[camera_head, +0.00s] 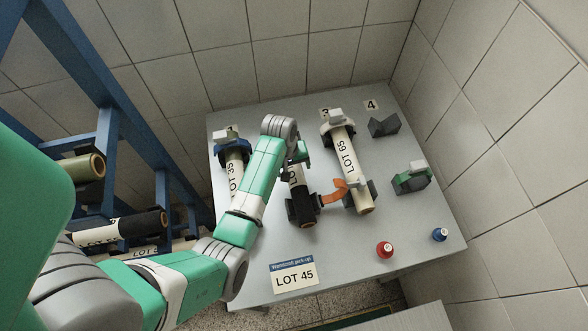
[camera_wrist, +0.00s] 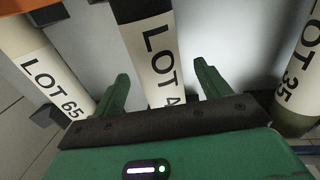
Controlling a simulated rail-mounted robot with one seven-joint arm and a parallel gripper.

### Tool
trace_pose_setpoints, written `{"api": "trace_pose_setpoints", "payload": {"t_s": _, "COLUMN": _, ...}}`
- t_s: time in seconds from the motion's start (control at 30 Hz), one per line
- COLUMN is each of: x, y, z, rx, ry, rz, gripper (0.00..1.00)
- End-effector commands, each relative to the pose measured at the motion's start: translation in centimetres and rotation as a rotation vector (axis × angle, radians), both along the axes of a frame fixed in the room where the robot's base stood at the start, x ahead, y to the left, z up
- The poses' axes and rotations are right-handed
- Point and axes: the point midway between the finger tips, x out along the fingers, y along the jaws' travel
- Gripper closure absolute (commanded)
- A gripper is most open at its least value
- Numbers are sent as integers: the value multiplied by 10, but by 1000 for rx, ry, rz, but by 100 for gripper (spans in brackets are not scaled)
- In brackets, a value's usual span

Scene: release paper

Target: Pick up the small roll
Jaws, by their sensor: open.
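The small roll (camera_head: 295,173) lies on the grey table between two longer rolls. It is white with a "LOT 4…" label, the last figure hidden, and a dark near end. In the wrist view the white roll (camera_wrist: 150,45) runs between my two green fingers. My gripper (camera_wrist: 162,78) is open, with one finger on each side of the roll. I cannot tell whether the fingers touch it. In the head view my arm comes from the left and covers part of the gripper (camera_head: 299,154) and the roll's far end.
The LOT 35 roll (camera_head: 233,168) lies left and the LOT 65 roll (camera_head: 350,165) right, both close. An orange strap (camera_head: 333,191) lies by the small roll. A blue rack (camera_head: 135,100) stands left.

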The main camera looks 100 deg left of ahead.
Motion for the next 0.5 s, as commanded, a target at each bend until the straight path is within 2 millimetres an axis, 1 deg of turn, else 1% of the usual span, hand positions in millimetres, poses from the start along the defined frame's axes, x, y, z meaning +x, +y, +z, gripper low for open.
{"api": "trace_pose_setpoints", "payload": {"t_s": 0.03, "x": 1, "y": 1, "z": -7, "rx": 0, "ry": 0, "rz": 1, "gripper": 24}}
{"api": "trace_pose_setpoints", "payload": {"t_s": 0.1, "x": 2, "y": 1, "z": -13, "rx": 0, "ry": 0, "rz": -1, "gripper": 24}}
{"api": "trace_pose_setpoints", "payload": {"t_s": 0.33, "x": 3, "y": 2, "z": -14, "rx": 2, "ry": 0, "rz": -1, "gripper": 24}}
{"api": "trace_pose_setpoints", "payload": {"t_s": 0.47, "x": 2, "y": 1, "z": -14, "rx": 2, "ry": 0, "rz": -1, "gripper": 50}}
{"api": "trace_pose_setpoints", "payload": {"t_s": 0.5, "x": 2, "y": 1, "z": -14, "rx": 2, "ry": 0, "rz": -1, "gripper": 58}}
